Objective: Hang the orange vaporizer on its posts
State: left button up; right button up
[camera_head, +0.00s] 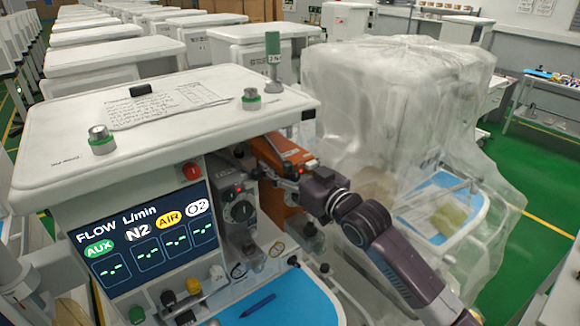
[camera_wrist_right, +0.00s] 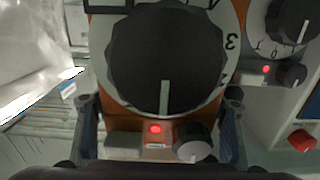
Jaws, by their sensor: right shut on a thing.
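The orange vaporizer (camera_head: 284,152) is at the right end of the anaesthesia cart, under its white top and beside a grey vaporizer (camera_head: 237,205). My right gripper (camera_head: 286,176) is shut on it from the front. In the right wrist view the vaporizer's large black dial (camera_wrist_right: 165,60) fills the middle, with a red light and a small knob below. The fingers of my right gripper (camera_wrist_right: 162,122) stand on both sides of its body. The posts behind it are hidden, so I cannot tell whether it is seated on them. My left gripper is not in view.
The cart's white top (camera_head: 60,150) overhangs the vaporizers. A flow screen (camera_head: 145,240) is to the left. A blue work surface (camera_head: 290,300) with a pen lies below. A plastic-draped cart (camera_head: 400,90) stands close on the right. Green floor shows beyond it.

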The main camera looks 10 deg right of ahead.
jog(key=shift+b+x, duration=0.6)
jog(key=shift+x, duration=2.8)
jog(key=shift+r, duration=0.15)
jog(key=shift+s+p, duration=0.1)
jog(key=shift+p, duration=0.5)
jog(key=shift+f+b, duration=0.75)
jog(key=shift+f, duration=0.45)
jog(key=o, duration=2.1)
jog(key=shift+s, duration=0.1)
jog(key=shift+o, duration=0.2)
jog(key=shift+f, duration=0.15)
jog(key=shift+f, duration=0.15)
jog(key=v, duration=1.2)
